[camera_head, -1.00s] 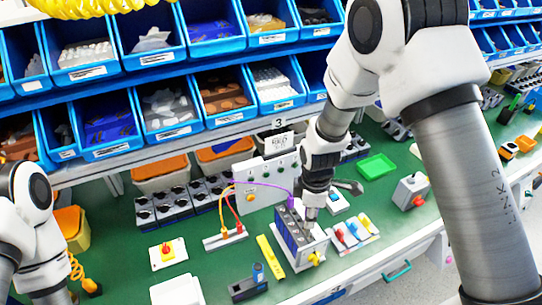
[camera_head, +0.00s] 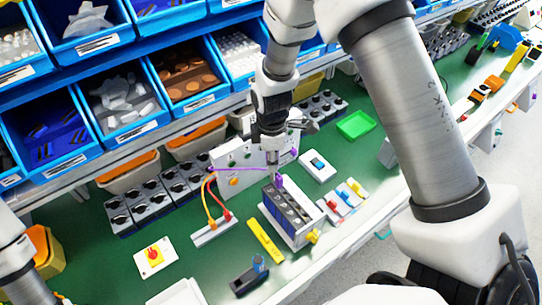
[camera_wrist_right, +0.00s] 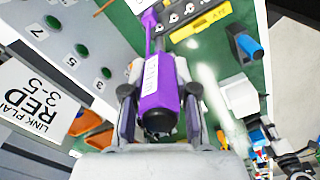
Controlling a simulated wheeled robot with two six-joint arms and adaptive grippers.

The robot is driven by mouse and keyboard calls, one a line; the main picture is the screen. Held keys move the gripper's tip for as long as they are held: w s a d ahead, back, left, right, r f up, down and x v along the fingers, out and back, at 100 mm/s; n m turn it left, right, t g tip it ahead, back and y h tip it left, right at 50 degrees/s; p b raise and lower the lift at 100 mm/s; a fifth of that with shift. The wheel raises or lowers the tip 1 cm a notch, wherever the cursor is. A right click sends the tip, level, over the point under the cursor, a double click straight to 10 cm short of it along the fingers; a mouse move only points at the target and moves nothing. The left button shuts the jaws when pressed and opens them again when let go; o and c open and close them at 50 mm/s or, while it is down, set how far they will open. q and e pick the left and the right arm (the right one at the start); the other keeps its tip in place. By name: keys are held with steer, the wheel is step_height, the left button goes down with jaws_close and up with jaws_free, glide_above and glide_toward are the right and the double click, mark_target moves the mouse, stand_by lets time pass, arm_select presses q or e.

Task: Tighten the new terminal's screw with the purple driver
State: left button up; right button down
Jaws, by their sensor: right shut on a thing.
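My right gripper (camera_head: 272,158) is over the rear left end of the grey terminal block (camera_head: 289,207), pointing down. In the right wrist view, its two fingers (camera_wrist_right: 158,100) are shut on the purple driver (camera_wrist_right: 157,85), around its thick handle with a white label. The driver's narrow end points towards the block (camera_wrist_right: 184,12) at the top of that view. A small purple piece (camera_head: 280,181) sits at the block's rear end, just below the gripper. I cannot tell whether the driver's tip touches a screw. My left gripper is out of view.
A grey panel (camera_head: 232,158) with round buttons stands close behind the block. A yellow strip (camera_head: 265,241) lies left of the block, and a tray of coloured levers (camera_head: 343,198) lies right. A green tray (camera_head: 355,125) is farther right. Blue bins (camera_head: 125,100) hang above.

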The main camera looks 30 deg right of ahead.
mark_target(272, 180)
arm_select(q)
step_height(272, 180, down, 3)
steer(key=b, duration=0.2)
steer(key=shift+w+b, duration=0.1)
steer(key=shift+b, duration=0.3)
arm_select(e)
step_height(272, 180, down, 5)
steer(key=shift+w+r, duration=0.1)
steer(key=shift+r, duration=0.1)
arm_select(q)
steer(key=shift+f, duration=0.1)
arm_select(e)
steer(key=shift+f, duration=0.25)
steer(key=n, duration=0.4)
steer(key=shift+f, duration=0.1)
steer(key=n, duration=1.1)
steer(key=shift+s+n, duration=0.2)
steer(key=shift+n, duration=0.3)
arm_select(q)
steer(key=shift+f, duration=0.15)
arm_select(e)
steer(key=shift+f, duration=0.35)
